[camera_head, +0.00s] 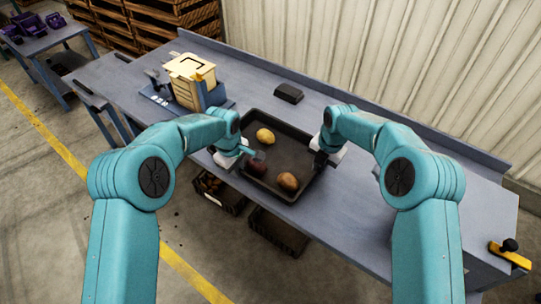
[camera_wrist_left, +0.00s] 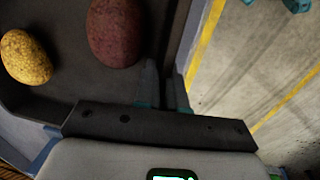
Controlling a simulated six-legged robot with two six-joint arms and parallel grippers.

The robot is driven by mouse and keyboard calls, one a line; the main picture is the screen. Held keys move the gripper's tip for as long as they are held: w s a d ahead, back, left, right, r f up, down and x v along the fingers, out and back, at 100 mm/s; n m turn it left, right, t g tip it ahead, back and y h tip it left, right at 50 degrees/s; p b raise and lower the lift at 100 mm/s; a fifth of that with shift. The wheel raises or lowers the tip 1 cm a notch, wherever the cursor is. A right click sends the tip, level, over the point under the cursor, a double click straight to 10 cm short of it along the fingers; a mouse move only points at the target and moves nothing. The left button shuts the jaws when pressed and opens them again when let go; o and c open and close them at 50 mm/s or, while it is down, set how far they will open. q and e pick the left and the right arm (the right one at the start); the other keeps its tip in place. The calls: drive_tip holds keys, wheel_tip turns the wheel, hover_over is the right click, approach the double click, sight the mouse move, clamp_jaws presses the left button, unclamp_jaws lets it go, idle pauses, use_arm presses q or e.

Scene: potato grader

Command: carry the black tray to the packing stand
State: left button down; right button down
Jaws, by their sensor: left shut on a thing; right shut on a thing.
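The black tray (camera_head: 293,152) lies on the long grey bench. It holds a yellow potato (camera_head: 265,135), a dark red potato (camera_head: 257,166) and a brown potato (camera_head: 288,181). My left gripper (camera_head: 250,152) is shut on the tray's left side. In the left wrist view its fingers (camera_wrist_left: 163,90) straddle the tray wall, beside the reddish potato (camera_wrist_left: 117,30) and the yellow one (camera_wrist_left: 25,57). My right gripper (camera_head: 320,160) is shut on the tray's right side. I cannot tell for sure which table is the packing stand.
A cream box-shaped device (camera_head: 190,80) stands on the bench left of the tray, and a small black block (camera_head: 288,93) lies behind it. A separate table (camera_head: 45,42) with purple items stands at far left. Crates (camera_head: 278,232) sit below the bench. Floor at left is open.

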use_arm(q)
drive_tip(key=shift+r, duration=0.1)
use_arm(e)
drive_tip(key=shift+r, duration=0.1)
